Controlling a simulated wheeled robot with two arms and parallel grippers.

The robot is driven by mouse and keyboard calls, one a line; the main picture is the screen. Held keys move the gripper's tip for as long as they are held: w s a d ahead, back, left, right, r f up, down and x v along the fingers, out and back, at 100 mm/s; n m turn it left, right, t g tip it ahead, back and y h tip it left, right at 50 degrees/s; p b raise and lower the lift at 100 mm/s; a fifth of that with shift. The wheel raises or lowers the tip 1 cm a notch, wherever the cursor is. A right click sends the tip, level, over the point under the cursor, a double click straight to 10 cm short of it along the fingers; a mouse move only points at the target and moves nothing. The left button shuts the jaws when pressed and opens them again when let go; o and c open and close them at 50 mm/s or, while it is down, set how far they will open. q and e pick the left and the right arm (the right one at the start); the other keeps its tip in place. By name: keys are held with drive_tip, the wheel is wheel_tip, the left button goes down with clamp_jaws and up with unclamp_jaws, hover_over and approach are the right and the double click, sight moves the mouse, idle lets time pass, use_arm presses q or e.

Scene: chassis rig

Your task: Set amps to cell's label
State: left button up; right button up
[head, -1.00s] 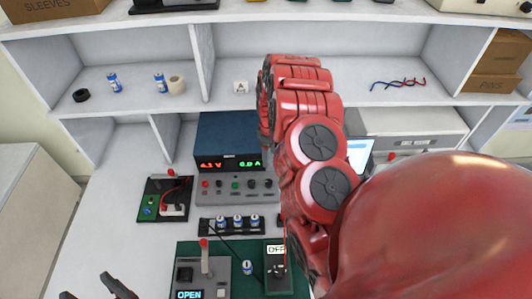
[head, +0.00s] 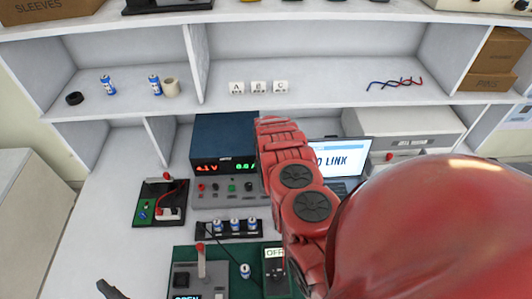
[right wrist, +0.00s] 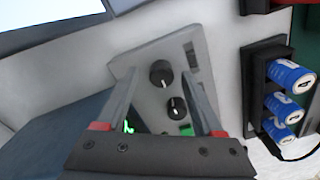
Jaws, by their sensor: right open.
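The power supply (head: 224,138) stands at the back of the bench, with a red voltage readout and a green readout partly hidden by my right arm. Its knob panel (head: 208,196) is in front. In the right wrist view, one black knob (right wrist: 161,73) lies between my open right gripper's (right wrist: 163,77) fingertips; a second knob (right wrist: 177,107) sits deeper between the fingers. I cannot tell whether they touch. A blue-white cell (head: 245,271) stands on the green mat (head: 243,291); its label is too small to read. My left gripper (head: 112,290) shows only partly at bottom left.
A rack (head: 202,238) of several cells stands before the supply; it also shows in the right wrist view (right wrist: 252,66). A lever device (head: 184,280) and a meter (head: 275,280) sit on the mat. A laptop (head: 340,157) is behind my right arm. A wired board (head: 150,214) is left.

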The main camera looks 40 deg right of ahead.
drive_tip(key=shift+a+f, duration=0.15)
drive_tip(key=shift+f, duration=0.35)
clamp_jaws()
